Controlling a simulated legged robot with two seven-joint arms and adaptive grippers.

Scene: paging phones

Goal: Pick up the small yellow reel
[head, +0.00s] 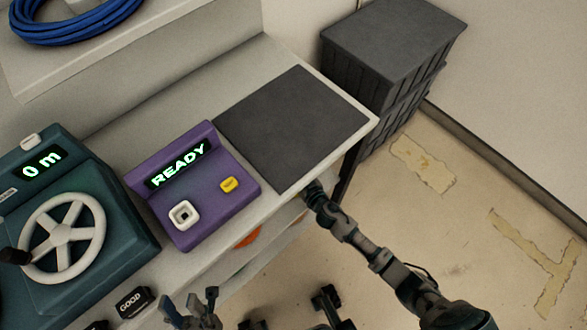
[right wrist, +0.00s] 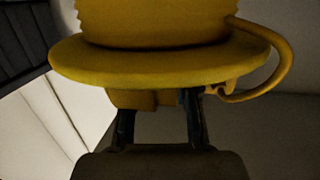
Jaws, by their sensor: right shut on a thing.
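The yellow reel (right wrist: 160,62) fills the upper part of the right wrist view, with its wide flange, ribbed drum and a loose cable end curling down on the right. My right gripper (right wrist: 158,100) is shut on the yellow piece under the flange, one finger at each side. In the head view my right arm reaches up to the table's right edge, where its hand is mostly hidden beneath the tabletop; the yellow reel does not show there. My left gripper (head: 192,304) is open and empty in front of the table's front edge.
A purple box (head: 205,215) reading READY, with a yellow button (head: 229,185), stands beside a dark mat (head: 295,125). A teal machine (head: 85,220) with a handwheel is left. Grey crates (head: 390,50) stand back right. Something orange (head: 248,238) shows below the tabletop.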

